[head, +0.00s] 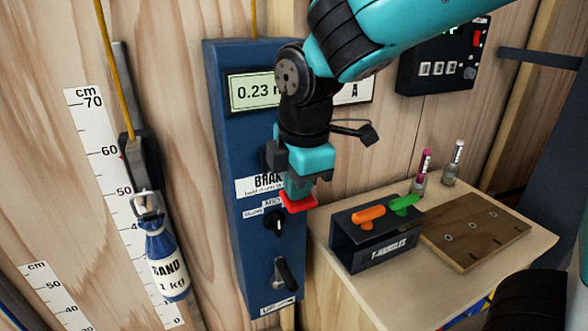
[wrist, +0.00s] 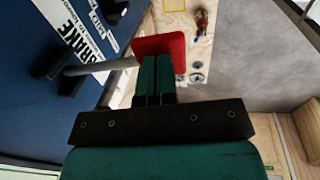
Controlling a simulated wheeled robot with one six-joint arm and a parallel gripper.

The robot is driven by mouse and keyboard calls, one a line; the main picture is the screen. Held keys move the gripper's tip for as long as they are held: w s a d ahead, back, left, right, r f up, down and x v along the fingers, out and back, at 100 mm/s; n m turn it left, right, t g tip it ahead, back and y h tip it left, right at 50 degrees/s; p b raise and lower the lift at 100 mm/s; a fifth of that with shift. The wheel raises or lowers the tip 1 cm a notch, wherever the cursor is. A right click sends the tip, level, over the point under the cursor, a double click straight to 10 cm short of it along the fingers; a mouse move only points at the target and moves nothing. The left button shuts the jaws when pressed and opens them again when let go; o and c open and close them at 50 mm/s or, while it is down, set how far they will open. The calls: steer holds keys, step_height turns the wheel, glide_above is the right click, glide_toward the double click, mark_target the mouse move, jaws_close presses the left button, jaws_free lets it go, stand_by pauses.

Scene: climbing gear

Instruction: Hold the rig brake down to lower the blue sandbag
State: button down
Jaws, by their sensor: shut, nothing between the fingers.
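The blue sandbag (head: 164,258), labelled SAND, hangs from a carabiner at the left, in front of a cm scale (head: 100,140). The red brake pad (head: 299,202) sticks out from the blue rig panel (head: 235,140), beside the BRAKE label. In the wrist view the red brake pad (wrist: 160,46) sits on a grey rod at my fingertips. My gripper (head: 302,190) is shut and empty, with its fingertips at the top of the pad; whether they press on it I cannot tell. The rig display is partly hidden by my arm and reads 0.23.
Below the brake are a black knob (head: 274,223) and a lever (head: 286,274). On the wooden bench at right stand a T-handles box (head: 372,240) with orange and green handles, a drilled wooden board (head: 474,230) and two small bottles. A black control box (head: 440,60) hangs behind.

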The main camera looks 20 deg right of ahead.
steer(key=shift+s+f, duration=0.1)
steer(key=shift+f, duration=0.55)
steer(key=shift+s+f+b, duration=0.1)
steer(key=shift+f+b, duration=0.15)
steer(key=shift+b, duration=0.1)
stand_by(1.2)
steer(key=shift+r, duration=0.15)
steer(key=shift+r+p, duration=0.3)
steer(key=shift+p, duration=0.15)
steer(key=r+p, duration=0.4)
steer(key=shift+s+r, duration=0.4)
step_height(320, 180, up, 9)
steer(key=s+b, duration=0.1)
steer(key=s, duration=0.1)
steer(key=shift+f+b, duration=0.15)
steer(key=shift+b, duration=0.2)
steer(key=shift+s, duration=0.1)
steer(key=s+a+f+m+g+y, duration=0.2)
steer(key=s+a+f+m+y, duration=0.2)
steer(key=s+f+m, duration=0.6)
steer(key=shift+s+f+m, duration=0.2)
steer(key=shift+s+m, duration=0.3)
steer(key=shift+s, duration=0.45)
